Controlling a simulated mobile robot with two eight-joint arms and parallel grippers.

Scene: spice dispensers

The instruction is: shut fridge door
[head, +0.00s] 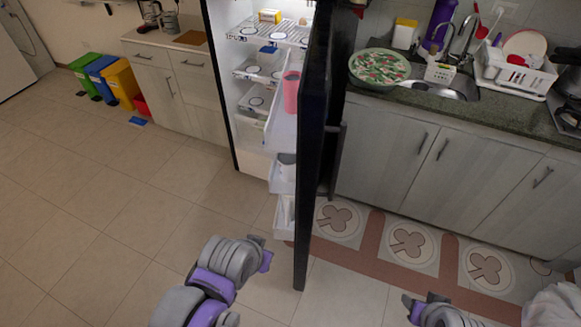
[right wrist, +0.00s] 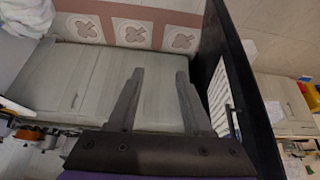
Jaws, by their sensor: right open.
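The fridge door (head: 312,150) stands wide open in the head view, seen nearly edge-on as a tall black slab, with white shelves on its inner, left side. The lit fridge interior (head: 262,85) shows behind it. My left gripper (head: 266,255) is low, left of the door, on its inner side and apart from it; its fingers are too unclear to judge. My right gripper (head: 408,304) is right of the door, on its outer side. In the right wrist view my right gripper (right wrist: 160,74) is open and empty, with the dark door (right wrist: 245,85) to its right, apart.
A pink cup (head: 291,92) stands in a door shelf. Grey cabinets (head: 430,165) with a sink and dish rack (head: 513,72) line the right. Bins (head: 122,85) stand far left. The tiled floor (head: 130,215) on the left is clear.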

